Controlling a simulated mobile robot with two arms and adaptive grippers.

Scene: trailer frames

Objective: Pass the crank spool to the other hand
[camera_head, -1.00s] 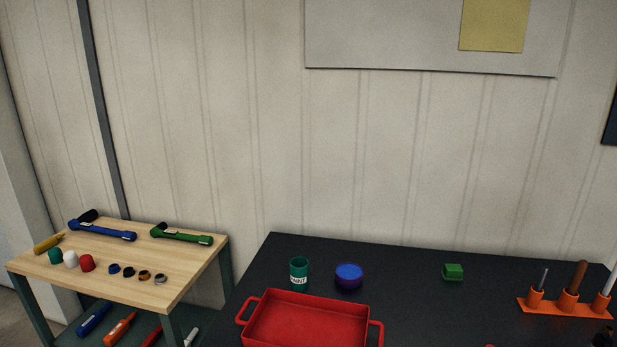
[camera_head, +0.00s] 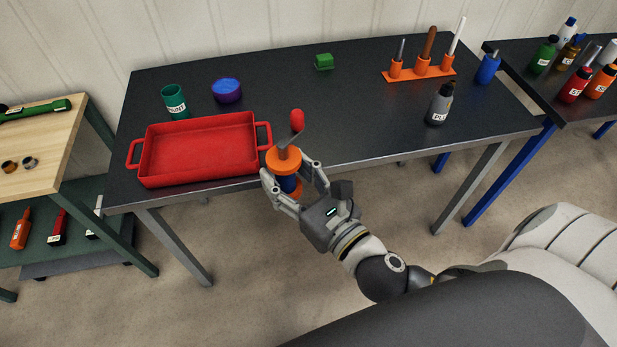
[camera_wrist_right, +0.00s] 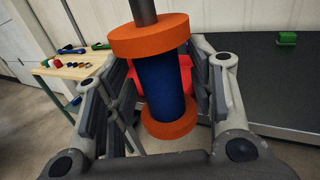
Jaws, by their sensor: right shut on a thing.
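The crank spool (camera_head: 284,160) has orange end discs, a blue middle, a grey crank arm and a red knob (camera_head: 297,120) at its upper end. My right gripper (camera_head: 286,184) is shut on it, in front of the black table's near edge, just right of the red tray. In the right wrist view the spool's blue middle (camera_wrist_right: 160,86) stands between the fingers, with the grey shaft rising from the upper orange disc; the knob is out of that view. The spool looks roughly upright. My left gripper is in neither view.
The red tray (camera_head: 148,179) lies on the black table's front left, with a teal paint pot (camera_head: 175,104) and blue-purple bowl (camera_head: 227,91) behind it. A green block (camera_head: 324,61), orange tool rack (camera_head: 420,76) and dark bottle (camera_head: 440,106) stand farther right. The table's right front is clear.

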